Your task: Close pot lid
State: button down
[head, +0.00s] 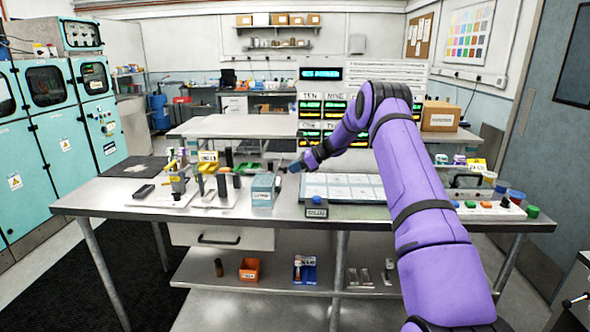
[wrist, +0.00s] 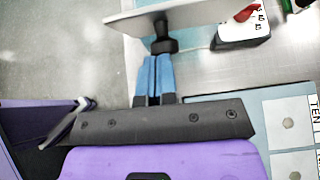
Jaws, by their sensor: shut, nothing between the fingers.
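The pot looks like a small pale blue-grey box (head: 263,194) with a white label, standing near the middle of the bench. In the wrist view its lid (wrist: 125,18) shows as a thin light grey panel seen nearly edge-on, with a black knob (wrist: 163,38) facing my gripper. The lid seems raised, but its exact angle cannot be told. My gripper (head: 295,167) is just right of the box in the head view. In the wrist view its blue fingers (wrist: 155,58) are together, tips at the knob, with nothing between them. Whether they touch the knob cannot be told.
A white box with a red part (wrist: 240,32) stands nearby. Racks of tools (head: 180,185) crowd the left.

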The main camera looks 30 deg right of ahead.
jog(key=shift+w+a+r+g+h, duration=0.2)
jog(key=shift+a+r+g+h, duration=0.15)
jog(key=shift+r+h, duration=0.2)
